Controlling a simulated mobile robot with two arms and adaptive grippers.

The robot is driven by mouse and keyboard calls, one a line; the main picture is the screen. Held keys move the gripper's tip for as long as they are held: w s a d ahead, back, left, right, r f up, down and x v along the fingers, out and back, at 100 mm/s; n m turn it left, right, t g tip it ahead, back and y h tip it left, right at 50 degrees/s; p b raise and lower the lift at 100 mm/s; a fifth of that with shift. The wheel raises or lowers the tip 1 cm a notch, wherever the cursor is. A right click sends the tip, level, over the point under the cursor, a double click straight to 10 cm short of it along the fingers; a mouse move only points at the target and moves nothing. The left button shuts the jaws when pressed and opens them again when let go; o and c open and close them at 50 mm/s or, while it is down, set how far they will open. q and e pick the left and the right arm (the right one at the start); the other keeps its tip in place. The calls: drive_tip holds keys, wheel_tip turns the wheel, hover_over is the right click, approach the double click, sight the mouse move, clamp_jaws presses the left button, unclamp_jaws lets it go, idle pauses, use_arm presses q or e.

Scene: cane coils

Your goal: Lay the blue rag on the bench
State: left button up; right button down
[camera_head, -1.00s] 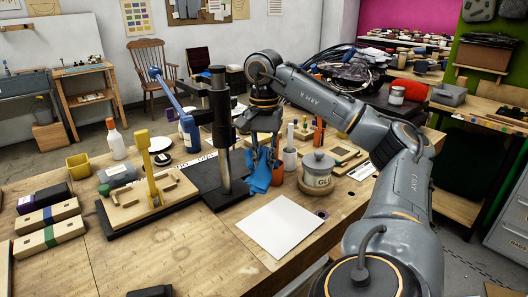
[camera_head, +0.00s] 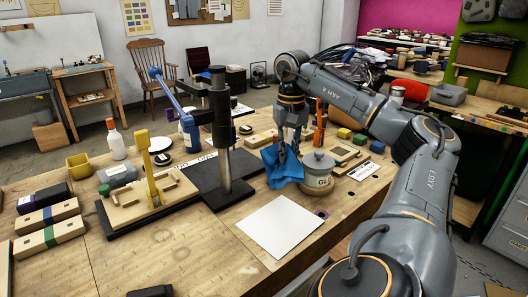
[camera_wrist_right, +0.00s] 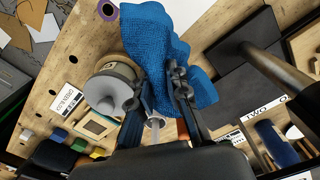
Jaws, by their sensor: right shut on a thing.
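The blue rag (camera_head: 283,166) hangs crumpled from my right gripper (camera_head: 289,142), just above or at the bench top (camera_head: 170,245); I cannot tell whether its lower edge touches. In the right wrist view the rag (camera_wrist_right: 170,50) spreads out beyond the fingers, and my right gripper (camera_wrist_right: 163,85) is shut on it. The rag is just left of the grey glue pot (camera_head: 317,176), which also shows in the right wrist view (camera_wrist_right: 112,88). My left gripper is not in view.
A white sheet (camera_head: 281,226) lies on the bench in front of the rag. A black press stand with a steel column (camera_head: 222,150) stands to the left. A wooden jig with a yellow lever (camera_head: 152,185) is further left. The front left bench is mostly bare.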

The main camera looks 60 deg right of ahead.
drive_tip(key=shift+n, duration=0.8)
drive_tip(key=f, duration=0.2)
drive_tip(key=a+f, duration=0.1)
drive_tip(key=f, duration=0.3)
drive_tip(key=shift+w+a+f, duration=0.15)
drive_tip(key=shift+w+a, duration=0.15)
drive_tip(key=shift+a, duration=0.1)
drive_tip(key=a, duration=0.1)
drive_tip(key=w+a, duration=0.1)
drive_tip(key=a, duration=0.1)
drive_tip(key=w+a+f, duration=0.1)
drive_tip(key=shift+a, duration=0.25)
drive_tip(key=a+f, duration=0.1)
drive_tip(key=w+a+f, duration=0.1)
drive_tip(key=a, duration=0.1)
drive_tip(key=w+a+f, duration=0.1)
drive_tip(key=a, duration=0.1)
drive_tip(key=shift+w+a+f, duration=0.15)
drive_tip(key=shift+f, duration=0.15)
drive_tip(key=shift+w+a+f, duration=0.15)
drive_tip(key=shift+a+f, duration=0.2)
drive_tip(key=shift+a, duration=0.15)
drive_tip(key=c, duration=1.1)
unclamp_jaws()
